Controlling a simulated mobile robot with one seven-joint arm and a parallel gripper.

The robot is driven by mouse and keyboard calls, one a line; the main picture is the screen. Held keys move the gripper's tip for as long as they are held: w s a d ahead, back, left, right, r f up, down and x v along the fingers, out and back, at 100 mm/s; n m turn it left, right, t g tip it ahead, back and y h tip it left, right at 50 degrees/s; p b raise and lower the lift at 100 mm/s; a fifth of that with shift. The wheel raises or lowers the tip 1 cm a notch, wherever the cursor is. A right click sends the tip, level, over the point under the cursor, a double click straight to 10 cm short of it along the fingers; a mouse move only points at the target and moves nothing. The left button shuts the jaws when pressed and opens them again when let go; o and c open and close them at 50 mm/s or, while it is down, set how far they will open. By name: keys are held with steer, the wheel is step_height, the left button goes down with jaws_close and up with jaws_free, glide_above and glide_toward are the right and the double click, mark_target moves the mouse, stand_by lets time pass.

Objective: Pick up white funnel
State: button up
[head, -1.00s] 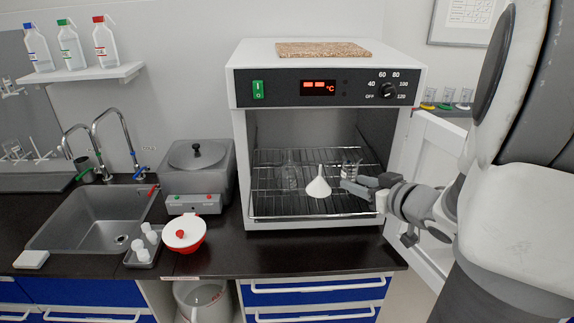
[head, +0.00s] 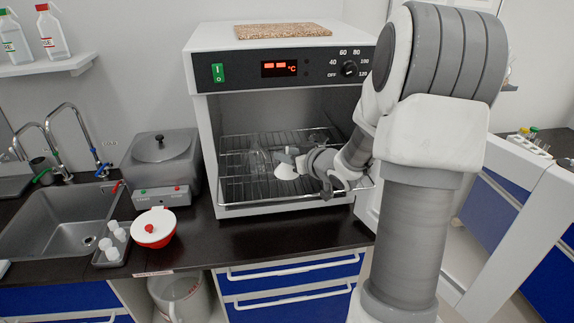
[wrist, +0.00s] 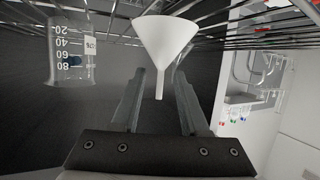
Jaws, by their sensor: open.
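The white funnel (head: 286,172) stands cone-down on the wire rack inside the open oven, partly hidden by my gripper in the head view. In the wrist view the funnel (wrist: 166,42) shows its wide cone and narrow stem. My gripper (wrist: 160,72) is open, with one finger on each side of the stem. Gaps show between the stem and both fingers. In the head view my gripper (head: 290,157) reaches into the oven from the right, at the height of the funnel's stem.
The oven (head: 205,130) has its door open on the right. Clear glassware (head: 260,160) stands left of the funnel on the rack; a graduated beaker (wrist: 66,50) shows in the wrist view. A red bowl with a white lid (head: 153,228) stands on the dark counter (head: 250,238).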

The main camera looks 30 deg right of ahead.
steer(key=shift+w+f, duration=0.15)
steer(key=shift+w, duration=0.25)
jaws_close()
